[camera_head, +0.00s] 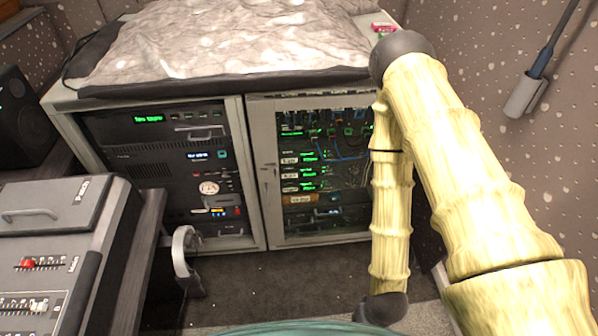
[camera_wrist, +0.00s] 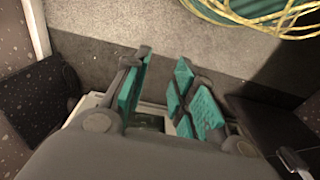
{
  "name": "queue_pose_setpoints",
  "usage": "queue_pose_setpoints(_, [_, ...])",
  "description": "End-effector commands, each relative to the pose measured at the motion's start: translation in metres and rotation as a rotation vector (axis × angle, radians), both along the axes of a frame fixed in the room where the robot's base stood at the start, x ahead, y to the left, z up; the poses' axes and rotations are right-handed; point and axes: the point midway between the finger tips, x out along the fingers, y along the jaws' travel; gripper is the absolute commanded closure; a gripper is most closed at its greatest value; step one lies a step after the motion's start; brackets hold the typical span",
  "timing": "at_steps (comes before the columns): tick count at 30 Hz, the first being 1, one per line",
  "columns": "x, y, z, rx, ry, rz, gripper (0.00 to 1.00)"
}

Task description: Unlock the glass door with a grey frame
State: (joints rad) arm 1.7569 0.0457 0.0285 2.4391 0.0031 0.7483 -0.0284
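The glass door with a grey frame (camera_head: 262,165) is shut on the right half of a low rack cabinet in the head view. A small dark handle or lock (camera_head: 269,169) sits on the left upright of its frame; its lock state is too small to tell. Lit green equipment and cables show through the glass. My arm hides part of the door's right side. My gripper (camera_wrist: 163,60) shows in the wrist view with its teal finger pads apart and nothing between them. A pale-edged panel shows below the fingers, but I cannot tell which part it is.
Left of the door is an open rack section (camera_head: 165,165) with several units. A mixing console (camera_head: 60,240) stands at the left front, with a grey curved part (camera_head: 184,258) beside it. A speckled cloth (camera_head: 220,40) covers the cabinet top. Dark floor (camera_head: 290,285) lies clear before the door.

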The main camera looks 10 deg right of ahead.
Motion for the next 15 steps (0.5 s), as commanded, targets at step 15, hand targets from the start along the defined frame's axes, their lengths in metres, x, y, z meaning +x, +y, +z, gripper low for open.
queue_pose_setpoints(15, [0.221,0.138,-0.04,0.124,-0.729,0.132,0.73])
